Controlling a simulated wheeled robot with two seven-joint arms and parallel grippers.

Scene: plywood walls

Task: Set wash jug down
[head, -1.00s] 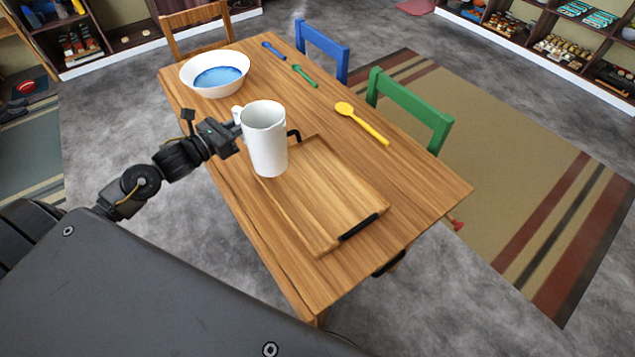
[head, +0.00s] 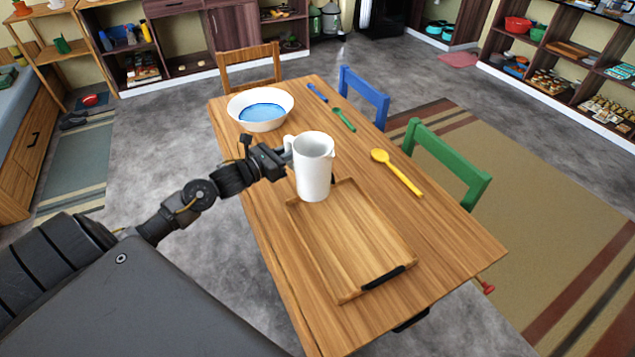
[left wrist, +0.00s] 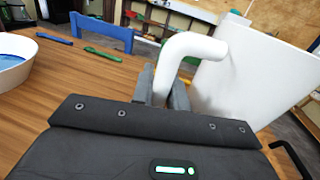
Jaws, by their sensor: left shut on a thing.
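The white wash jug (head: 315,168) is upright at the far end of the wooden tray (head: 352,240) on the table. My left gripper (head: 284,162) is shut on its handle, on the jug's left side. In the left wrist view the handle (left wrist: 190,48) passes between the fingers (left wrist: 163,88), and the jug body (left wrist: 255,75) fills the right side. The jug's base overlaps the tray's far end in the head view; I cannot tell whether it touches. My right gripper is not in view.
A white bowl with blue inside (head: 261,108) stands at the table's far left. A blue spoon (head: 317,92), a green spoon (head: 344,119) and a yellow spoon (head: 397,172) lie along the right. Blue (head: 364,95) and green (head: 448,163) chairs stand at the right edge.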

